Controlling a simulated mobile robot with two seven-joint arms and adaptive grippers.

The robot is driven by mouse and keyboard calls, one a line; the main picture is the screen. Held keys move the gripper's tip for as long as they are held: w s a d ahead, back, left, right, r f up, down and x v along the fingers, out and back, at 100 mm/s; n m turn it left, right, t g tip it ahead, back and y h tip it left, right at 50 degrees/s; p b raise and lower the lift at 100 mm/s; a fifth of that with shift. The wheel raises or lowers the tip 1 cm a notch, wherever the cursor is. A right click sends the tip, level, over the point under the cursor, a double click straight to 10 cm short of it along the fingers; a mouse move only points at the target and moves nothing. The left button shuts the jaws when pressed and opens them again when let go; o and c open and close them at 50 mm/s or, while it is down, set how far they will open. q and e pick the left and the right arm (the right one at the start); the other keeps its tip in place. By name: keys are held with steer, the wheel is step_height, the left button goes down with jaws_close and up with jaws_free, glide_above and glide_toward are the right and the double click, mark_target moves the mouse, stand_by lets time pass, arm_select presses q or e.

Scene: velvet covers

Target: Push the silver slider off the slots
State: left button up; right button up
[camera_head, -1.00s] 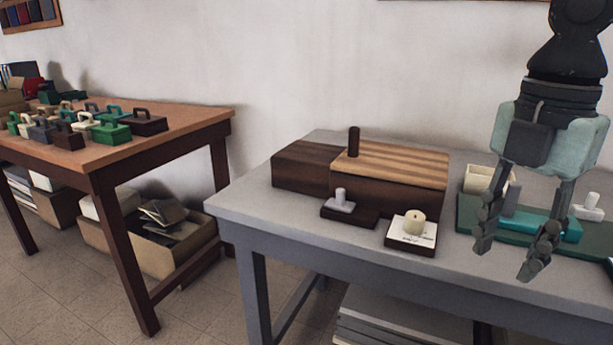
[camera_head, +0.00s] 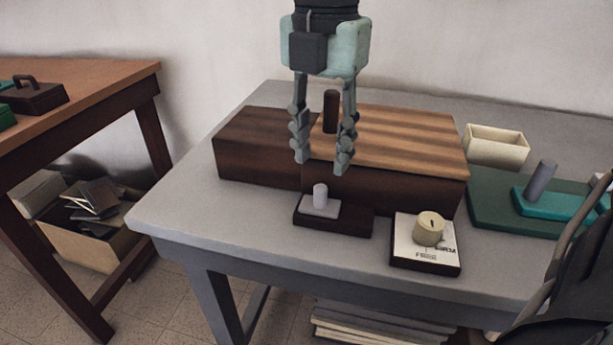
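A light grey, silver-looking slider (camera_head: 320,206) with an upright round knob sits on the left part of a small dark base (camera_head: 352,219), near the front of the grey table. No slots show around it. My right gripper (camera_head: 322,160) hangs from above, pointing down, with its two fingers apart. It is above and behind the slider, over a wooden box. The box's dark upright peg (camera_head: 330,112) shows between the fingers; I cannot tell whether they touch it. My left gripper is not in view.
The box has a dark left part (camera_head: 255,150) and a striped top (camera_head: 410,135). A white block with a beige knob (camera_head: 429,228) stands right of the slider. A cream tray (camera_head: 497,147) and green board (camera_head: 490,205) lie farther right. The table's front left (camera_head: 190,205) is clear.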

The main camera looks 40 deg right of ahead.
mark_target(321, 186)
step_height(321, 186, down, 6)
steer(key=shift+f, duration=0.25)
jaws_close()
stand_by(0.3)
